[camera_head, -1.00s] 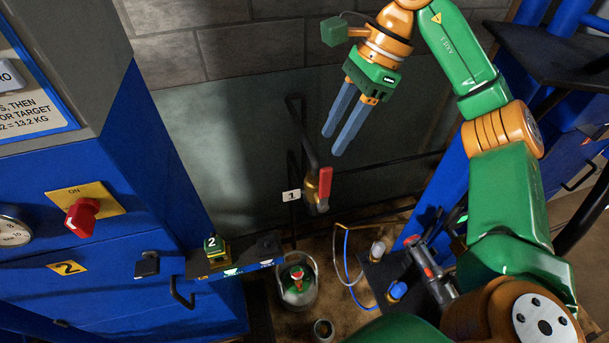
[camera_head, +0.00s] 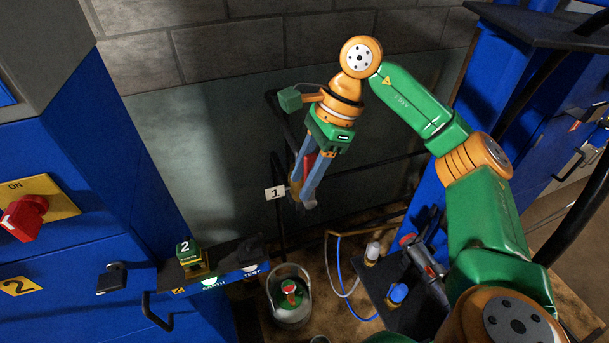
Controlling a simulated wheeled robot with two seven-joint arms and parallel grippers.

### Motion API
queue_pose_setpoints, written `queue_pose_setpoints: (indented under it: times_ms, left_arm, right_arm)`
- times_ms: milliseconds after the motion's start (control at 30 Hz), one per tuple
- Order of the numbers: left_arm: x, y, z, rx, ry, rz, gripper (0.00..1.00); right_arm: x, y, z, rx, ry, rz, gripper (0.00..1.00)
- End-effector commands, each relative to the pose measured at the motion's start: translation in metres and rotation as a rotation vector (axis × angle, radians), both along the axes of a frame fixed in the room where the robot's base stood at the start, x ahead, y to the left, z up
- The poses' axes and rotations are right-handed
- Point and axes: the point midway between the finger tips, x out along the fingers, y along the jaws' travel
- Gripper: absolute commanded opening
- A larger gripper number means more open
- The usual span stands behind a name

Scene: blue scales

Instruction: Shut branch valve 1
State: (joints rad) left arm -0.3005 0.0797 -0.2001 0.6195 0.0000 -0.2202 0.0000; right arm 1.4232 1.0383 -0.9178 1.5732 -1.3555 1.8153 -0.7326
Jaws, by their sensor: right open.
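Branch valve 1 has a red lever handle (camera_head: 309,163) on a pipe in front of the back wall, beside a white tag marked 1 (camera_head: 275,192). The lever is partly hidden by my right gripper (camera_head: 303,198). The gripper points downward and is open, with its blue fingers on either side of the red lever in the picture. I cannot tell whether the fingers touch it. The valve body is mostly covered by the fingers. My left gripper is not in view.
A metal bucket (camera_head: 290,310) stands on the floor below the valve. A blue cabinet with a red switch (camera_head: 24,218) is at the left. A small ledge (camera_head: 225,264) carries a green block marked 2 (camera_head: 188,252). Bottles stand on a dark shelf (camera_head: 405,312) at the right.

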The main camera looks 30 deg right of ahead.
Motion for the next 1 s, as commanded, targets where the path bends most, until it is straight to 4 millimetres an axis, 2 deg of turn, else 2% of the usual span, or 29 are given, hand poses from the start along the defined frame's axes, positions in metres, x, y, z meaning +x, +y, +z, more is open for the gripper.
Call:
queue_pose_setpoints:
  times_ms: [100,133,300,1000]
  left_arm:
    - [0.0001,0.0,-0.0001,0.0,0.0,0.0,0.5]
    - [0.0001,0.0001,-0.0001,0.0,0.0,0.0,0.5]
    - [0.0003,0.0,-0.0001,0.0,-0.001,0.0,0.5]
    - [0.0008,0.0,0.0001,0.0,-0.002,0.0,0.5]
  right_arm:
    - [0.0,-0.0001,0.0001,0.0,0.0,0.0,0.45]
    - [0.0,-0.0001,0.0001,0.0,0.0,0.0,0.42]
    - [0.0,-0.0002,0.0001,0.0,0.0,0.0,0.0]
    - [0.0,-0.0002,0.0006,0.0,0.0,0.0,0.0]
